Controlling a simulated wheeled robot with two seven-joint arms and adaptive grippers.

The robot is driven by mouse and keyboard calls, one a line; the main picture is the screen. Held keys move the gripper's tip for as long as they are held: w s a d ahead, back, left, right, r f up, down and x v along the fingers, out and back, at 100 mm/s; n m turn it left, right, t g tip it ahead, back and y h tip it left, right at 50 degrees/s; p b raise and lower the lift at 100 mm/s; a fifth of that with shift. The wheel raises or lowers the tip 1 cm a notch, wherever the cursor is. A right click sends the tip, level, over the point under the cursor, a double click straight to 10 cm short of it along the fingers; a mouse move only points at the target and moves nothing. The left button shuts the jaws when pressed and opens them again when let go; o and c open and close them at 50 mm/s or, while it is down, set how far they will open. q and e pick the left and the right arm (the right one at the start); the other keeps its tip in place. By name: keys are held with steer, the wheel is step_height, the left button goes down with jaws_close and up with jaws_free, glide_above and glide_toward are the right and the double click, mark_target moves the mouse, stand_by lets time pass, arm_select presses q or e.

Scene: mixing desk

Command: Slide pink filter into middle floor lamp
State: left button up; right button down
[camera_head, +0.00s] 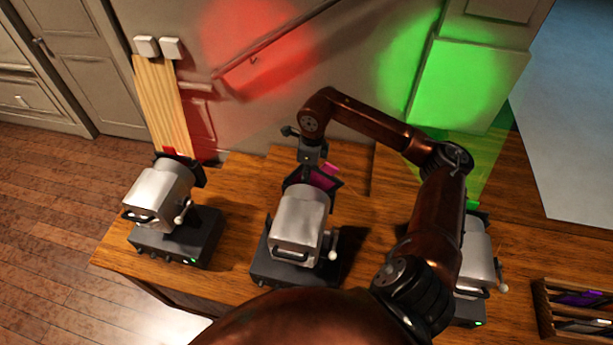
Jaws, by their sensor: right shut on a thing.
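The middle floor lamp (299,225) is a silver-housed spotlight on a dark base, standing on the wooden desk. The pink filter (325,179) is at the front frame of this lamp, at its far side, with a pink tab sticking up. My right gripper (304,170) is above and behind the lamp, shut on the pink filter. Whether the filter sits fully in the slot cannot be told, as the lamp and gripper hide part of it. My left gripper does not show.
The left lamp (160,193) has a red filter and casts red light on the wall. The right lamp (478,255), partly behind my right arm, casts green light. A wooden rack (543,310) with filters stands at the lower right. Desk between the left and middle lamps is clear.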

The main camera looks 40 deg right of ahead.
steer(key=shift+s+d+f+g, duration=0.15)
steer(key=shift+s+f, duration=0.15)
steer(key=shift+f, duration=0.25)
steer(key=shift+s+a+f+g, duration=0.15)
steer(key=shift+s+f, duration=0.1)
steer(key=shift+f, duration=0.25)
steer(key=c, duration=2.5)
jaws_free()
steer(key=shift+d, duration=0.1)
steer(key=o, duration=0.3)
steer(key=shift+w+d+f, duration=0.15)
steer(key=shift+w+d, duration=0.15)
steer(key=shift+o, duration=0.9)
steer(key=shift+a, duration=0.15)
steer(key=shift+r, duration=0.2)
